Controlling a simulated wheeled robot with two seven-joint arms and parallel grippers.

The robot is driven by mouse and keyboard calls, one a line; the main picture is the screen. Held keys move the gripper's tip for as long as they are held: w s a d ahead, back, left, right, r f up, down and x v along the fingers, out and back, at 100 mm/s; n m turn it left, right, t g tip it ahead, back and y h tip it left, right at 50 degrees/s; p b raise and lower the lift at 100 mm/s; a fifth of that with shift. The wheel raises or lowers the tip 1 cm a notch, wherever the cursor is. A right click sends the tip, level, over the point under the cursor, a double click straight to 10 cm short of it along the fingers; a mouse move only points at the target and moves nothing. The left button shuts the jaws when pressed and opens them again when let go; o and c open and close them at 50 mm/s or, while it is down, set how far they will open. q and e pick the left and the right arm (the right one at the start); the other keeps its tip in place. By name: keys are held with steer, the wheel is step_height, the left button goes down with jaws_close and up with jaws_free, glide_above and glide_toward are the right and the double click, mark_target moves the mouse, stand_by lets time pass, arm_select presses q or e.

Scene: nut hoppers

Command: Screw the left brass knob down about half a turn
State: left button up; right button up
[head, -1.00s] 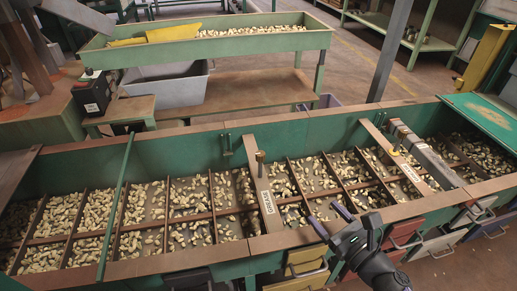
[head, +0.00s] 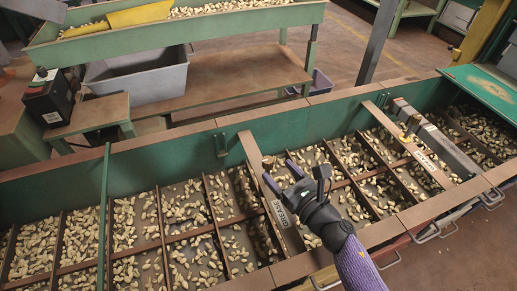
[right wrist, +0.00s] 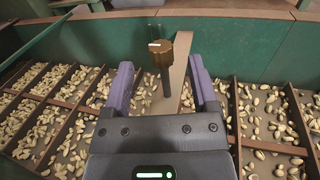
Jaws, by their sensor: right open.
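The left brass knob (right wrist: 161,54) stands upright on a dark stem above a plank crossbar (right wrist: 172,95) in the right wrist view. In the head view the knob (head: 267,160) shows small beside my fingertips, on the left crossbar (head: 252,153) that spans the trough. My right gripper (head: 277,168) is open and empty. In the right wrist view the knob appears between the two purple fingers of the gripper (right wrist: 158,70), near their tips. I cannot tell how far ahead of them it is. My left gripper is not in view.
A second crossbar (head: 412,147) with another brass knob (head: 407,137) lies to the right, beside a grey metal bar (head: 435,140). The green trough (head: 170,155) holds many nuts in divided compartments. A green upright rod (head: 104,215) stands at left.

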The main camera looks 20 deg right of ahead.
mark_target(272, 164)
steer(key=b+x, duration=0.1)
steer(key=x, duration=0.5)
steer(key=shift+w+f, duration=0.1)
steer(key=shift+f, duration=0.05)
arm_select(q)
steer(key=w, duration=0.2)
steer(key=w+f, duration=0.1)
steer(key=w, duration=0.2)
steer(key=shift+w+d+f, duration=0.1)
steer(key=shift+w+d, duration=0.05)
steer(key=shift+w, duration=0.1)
arm_select(e)
steer(key=shift+w+a, duration=0.15)
steer(key=shift+w, duration=0.15)
jaws_close()
